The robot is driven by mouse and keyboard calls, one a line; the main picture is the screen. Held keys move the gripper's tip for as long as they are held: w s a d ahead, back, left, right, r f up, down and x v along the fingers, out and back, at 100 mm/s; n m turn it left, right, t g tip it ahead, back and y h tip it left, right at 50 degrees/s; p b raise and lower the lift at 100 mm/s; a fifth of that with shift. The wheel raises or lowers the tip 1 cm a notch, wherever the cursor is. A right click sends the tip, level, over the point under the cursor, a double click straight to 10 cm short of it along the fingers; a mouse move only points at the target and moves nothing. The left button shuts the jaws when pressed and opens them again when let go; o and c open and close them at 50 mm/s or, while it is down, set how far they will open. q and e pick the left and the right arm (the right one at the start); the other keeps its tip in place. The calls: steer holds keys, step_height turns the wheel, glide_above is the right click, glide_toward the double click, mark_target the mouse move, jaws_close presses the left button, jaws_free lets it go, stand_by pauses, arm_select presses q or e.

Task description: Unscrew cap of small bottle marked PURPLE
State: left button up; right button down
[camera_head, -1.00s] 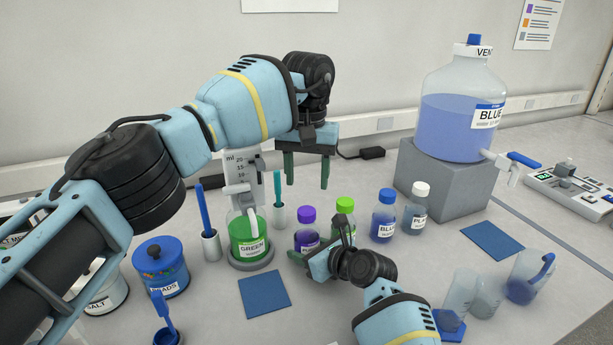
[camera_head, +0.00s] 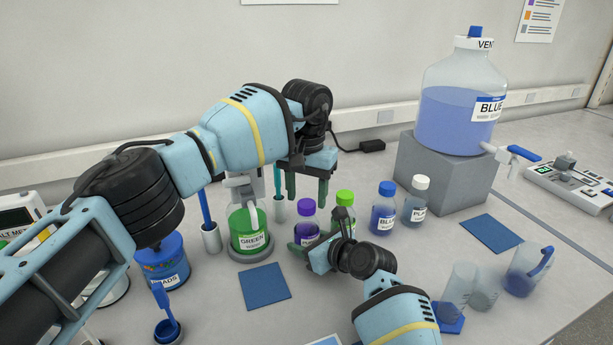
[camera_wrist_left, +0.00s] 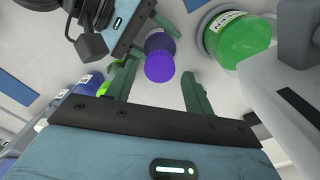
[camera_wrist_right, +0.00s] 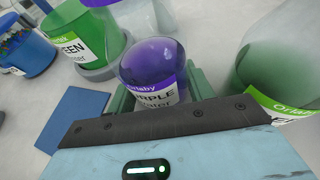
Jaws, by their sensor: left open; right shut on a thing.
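The small purple bottle (camera_head: 306,230) stands upright among the bottles, with its purple cap (camera_head: 306,206) on. Its label, partly hidden, reads PURPLE in the right wrist view (camera_wrist_right: 155,92). My right gripper (camera_head: 312,246) is shut on the bottle's body, low down, with a finger on each side. My left gripper (camera_head: 306,192) points down right above the cap and is open. In the left wrist view the cap (camera_wrist_left: 160,66) lies between its spread fingers, with a gap on both sides. I cannot tell whether the bottle touches the table.
A green-capped bottle (camera_head: 345,208) stands close on the right; blue (camera_head: 383,217) and white-capped (camera_head: 414,209) bottles stand beyond. A green flask (camera_head: 248,232) and a holder with a teal stick (camera_head: 278,209) are close on the left. A blue mat (camera_head: 265,287) lies in front.

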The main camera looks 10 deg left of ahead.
arm_select(q)
steer(key=shift+f, duration=1)
